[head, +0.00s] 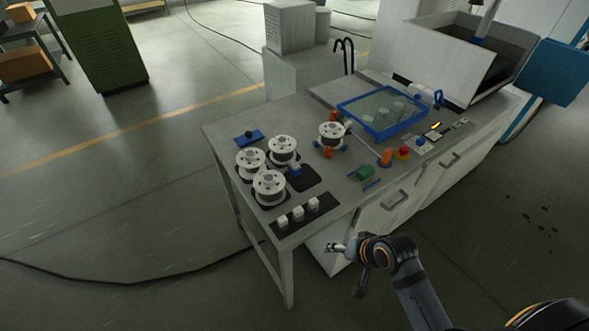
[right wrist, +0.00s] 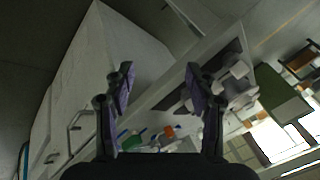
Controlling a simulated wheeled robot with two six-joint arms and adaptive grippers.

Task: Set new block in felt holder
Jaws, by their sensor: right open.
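My right gripper (head: 336,247) is in front of the table's near edge. In the right wrist view its fingers (right wrist: 158,90) are spread with nothing between them. Three small white blocks (head: 298,213) stand in a row on a dark strip (head: 327,197), which may be the felt holder, at the table's near left edge; I cannot tell which block is new. The gripper is apart from them. A green block (head: 366,172) sits between blue rails farther right; it also shows low in the right wrist view (right wrist: 130,143). My left gripper is not in view.
Several white spools (head: 269,187) stand on the table (head: 225,128). A blue-rimmed tray (head: 345,104), an orange knob (head: 386,157) and a red button (head: 403,152) are farther right. White cabinet fronts (head: 372,217) lie below the edge. Floor left of the table is clear except a cable.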

